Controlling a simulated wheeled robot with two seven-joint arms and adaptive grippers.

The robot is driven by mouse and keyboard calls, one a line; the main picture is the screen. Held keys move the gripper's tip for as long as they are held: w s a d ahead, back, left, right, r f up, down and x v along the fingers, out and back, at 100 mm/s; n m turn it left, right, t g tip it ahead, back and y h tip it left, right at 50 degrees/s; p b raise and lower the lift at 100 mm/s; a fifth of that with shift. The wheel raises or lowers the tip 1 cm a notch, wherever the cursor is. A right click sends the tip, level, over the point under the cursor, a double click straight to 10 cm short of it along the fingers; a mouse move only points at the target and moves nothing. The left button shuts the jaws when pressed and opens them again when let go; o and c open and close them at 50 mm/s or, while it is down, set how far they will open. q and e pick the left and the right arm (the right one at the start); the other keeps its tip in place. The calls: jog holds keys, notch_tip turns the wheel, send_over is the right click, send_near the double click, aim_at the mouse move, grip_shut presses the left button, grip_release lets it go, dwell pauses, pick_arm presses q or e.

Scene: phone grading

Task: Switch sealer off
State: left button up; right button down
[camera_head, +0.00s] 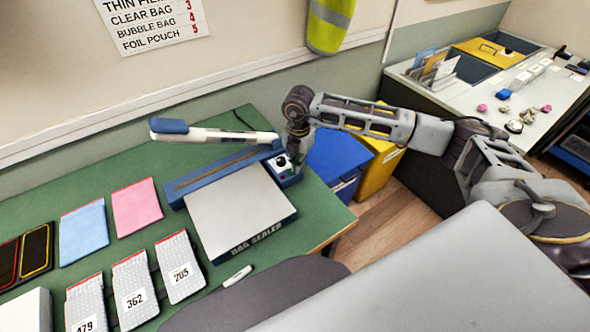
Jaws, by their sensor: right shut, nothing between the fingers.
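The bag sealer (221,175) lies on the green table, with a long blue base and a flat grey platform (240,215) marked "BAG SEALER" in front of it. Its white lever arm (215,136) with a blue handle (169,126) is raised above the base. A control box with a small round dial (281,161) is at the sealer's right end. My right gripper (296,168) points down at this box, shut and empty, just right of the dial. I cannot tell whether it touches the box. The dial's setting is too small to read. My left gripper is out of view.
Blue (84,233) and pink (137,206) pouches and several numbered bubble bags (180,268) lie on the table at left. A white marker (237,276) lies in front of the platform. Blue (340,157) and yellow (377,168) bins stand beyond the table's right edge.

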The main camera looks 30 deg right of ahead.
dwell(0.3)
jog(key=shift+r+p, duration=1.85)
jog(key=shift+r, duration=1.6)
jog(key=shift+s+f, duration=0.1)
